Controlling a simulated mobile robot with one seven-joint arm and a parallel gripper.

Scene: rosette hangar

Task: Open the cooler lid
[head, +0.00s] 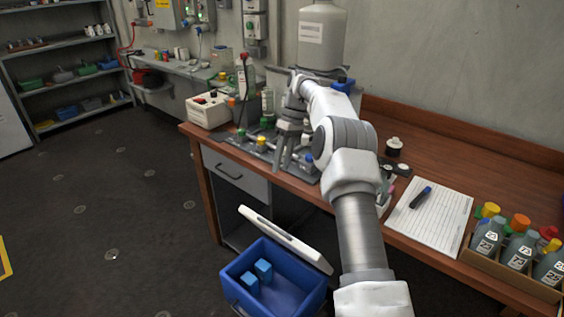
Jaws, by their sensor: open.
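The cooler (273,278) is a blue open-topped box on the floor in front of the wooden workbench, at the bottom middle of the head view. Its white lid (284,239) is raised and tilted along the cooler's far side, so the inside shows. Two light blue blocks (256,272) lie inside. My gripper (289,162) is open, with its fingers pointing down over the bench's left part, well above and beyond the cooler. It is apart from the lid. My arm partly hides the area right of the cooler.
The wooden workbench (437,165) holds a clipboard with paper (428,215), a crate of bottles (512,272), a large white container (322,35) and a control box (208,109). Shelves (65,72) stand at the far left. The floor left of the cooler is clear.

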